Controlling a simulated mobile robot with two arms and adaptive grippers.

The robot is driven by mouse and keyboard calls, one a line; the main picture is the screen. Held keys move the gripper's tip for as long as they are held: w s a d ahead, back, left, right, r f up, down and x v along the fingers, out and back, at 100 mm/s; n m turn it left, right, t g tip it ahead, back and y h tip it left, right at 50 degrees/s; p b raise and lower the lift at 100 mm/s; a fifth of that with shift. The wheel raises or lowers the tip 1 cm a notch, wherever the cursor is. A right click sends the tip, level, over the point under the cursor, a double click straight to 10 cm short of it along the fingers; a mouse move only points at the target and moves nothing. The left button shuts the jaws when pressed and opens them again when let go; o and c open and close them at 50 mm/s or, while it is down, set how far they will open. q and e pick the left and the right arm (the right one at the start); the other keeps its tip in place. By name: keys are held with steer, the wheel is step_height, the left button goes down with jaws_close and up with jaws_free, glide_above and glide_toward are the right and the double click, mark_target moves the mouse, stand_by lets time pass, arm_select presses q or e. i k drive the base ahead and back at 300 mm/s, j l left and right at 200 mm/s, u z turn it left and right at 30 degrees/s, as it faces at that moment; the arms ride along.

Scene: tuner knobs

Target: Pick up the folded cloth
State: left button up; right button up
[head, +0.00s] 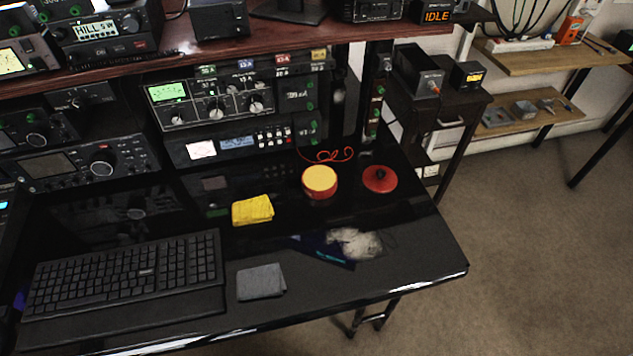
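Two folded cloths lie on the black desk (410,255). A grey folded cloth (261,282) lies flat near the front edge, just right of the keyboard. A yellow folded cloth (252,210) lies farther back, in front of the radio equipment. Neither of my grippers shows in the head view, and nothing touches either cloth.
A black keyboard (125,272) fills the desk's left front. A red tin with a yellow top (319,182) and a red lid (379,179) stand behind. A whitish bundle (355,243) lies right of centre. Radios (212,104) and a shelf (180,55) bound the back.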

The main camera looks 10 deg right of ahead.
mark_target(258, 208)
steer(key=k+j+z, duration=0.15)
steer(key=k+z, duration=0.5)
steer(key=z, duration=0.15)
